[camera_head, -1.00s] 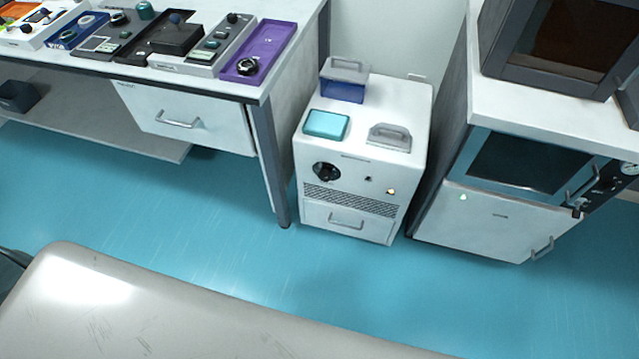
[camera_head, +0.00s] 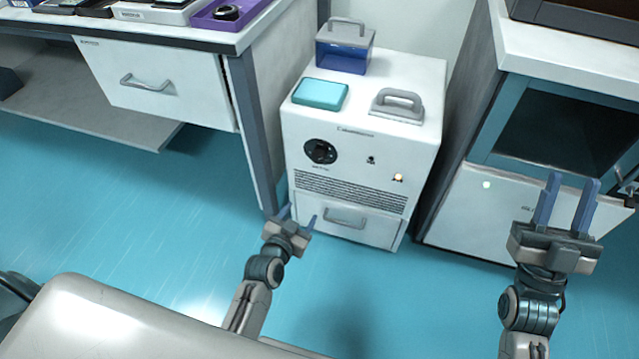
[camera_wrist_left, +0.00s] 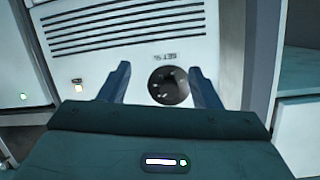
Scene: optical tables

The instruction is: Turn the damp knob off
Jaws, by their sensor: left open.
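A round black knob (camera_head: 320,152) with pale marks is on the upper front of a white cabinet (camera_head: 430,100), left of centre. In the left wrist view the knob (camera_wrist_left: 168,86) appears between my open fingers, nearer the right one, beside a small upside-down label. Its setting is too small to read. My left gripper (camera_head: 298,216) is open and empty, below and left of the knob in the head view, apart from it. My right gripper (camera_head: 572,182) is open and empty, in front of the right-hand cabinet.
A lit yellowish lamp (camera_head: 398,178), a vent grille (camera_head: 350,192) and a drawer (camera_head: 345,218) share the front. A teal box (camera_head: 320,94), a blue bin (camera_head: 343,58) and a grey handled lid (camera_head: 397,106) are on top. A table leg (camera_head: 250,140) stands close left.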

